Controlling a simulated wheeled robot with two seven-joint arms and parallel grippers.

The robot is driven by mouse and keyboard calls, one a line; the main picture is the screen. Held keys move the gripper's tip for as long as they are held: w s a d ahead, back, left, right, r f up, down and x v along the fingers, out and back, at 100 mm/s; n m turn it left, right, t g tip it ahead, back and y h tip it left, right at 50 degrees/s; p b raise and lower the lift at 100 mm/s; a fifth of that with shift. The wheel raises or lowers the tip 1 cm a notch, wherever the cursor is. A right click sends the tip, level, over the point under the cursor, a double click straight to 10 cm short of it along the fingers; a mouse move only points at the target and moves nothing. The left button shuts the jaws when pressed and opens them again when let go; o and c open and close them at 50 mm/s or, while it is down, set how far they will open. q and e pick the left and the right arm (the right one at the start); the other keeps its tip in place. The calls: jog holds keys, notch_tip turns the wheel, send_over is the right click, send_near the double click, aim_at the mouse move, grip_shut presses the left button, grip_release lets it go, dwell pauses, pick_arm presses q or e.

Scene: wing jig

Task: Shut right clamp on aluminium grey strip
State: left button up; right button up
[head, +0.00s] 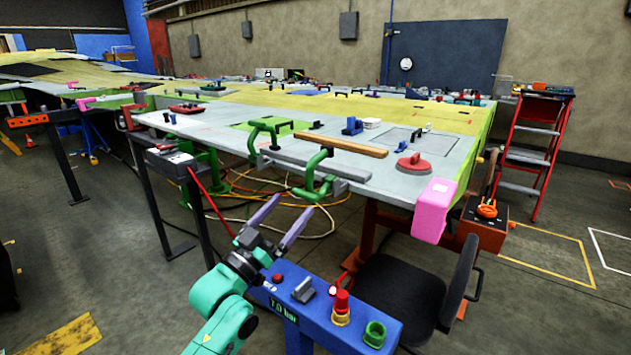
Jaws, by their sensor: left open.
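The aluminium grey strip (345,172) lies along the front edge of the grey wing panel. The right clamp (310,182), green, stands at the panel edge over the strip's middle, with its handle up. Whether its jaw touches the strip is too small to tell. A second green clamp (254,139) stands to its left at the strip's left end. My left gripper (295,204) has two purple fingers spread apart, empty. It is below and in front of the right clamp, pointing up towards it. My right gripper is out of view.
A blue stand (330,322) with knobs and cups is close to my left gripper. A wooden bar (340,145) and a red suction cup (413,164) lie on the panel. A pink piece (434,210) hangs over its corner. A black chair (405,290) stands at right.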

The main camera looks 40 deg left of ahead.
aim_at(307, 190)
pick_arm(q)
jog(key=p+x, duration=0.2)
jog(key=x, duration=0.6)
jog(key=shift+w+d+r, duration=0.1)
jog(key=shift+w+r, duration=0.1)
jog(key=shift+w, duration=0.25)
jog(key=shift+d, duration=0.1)
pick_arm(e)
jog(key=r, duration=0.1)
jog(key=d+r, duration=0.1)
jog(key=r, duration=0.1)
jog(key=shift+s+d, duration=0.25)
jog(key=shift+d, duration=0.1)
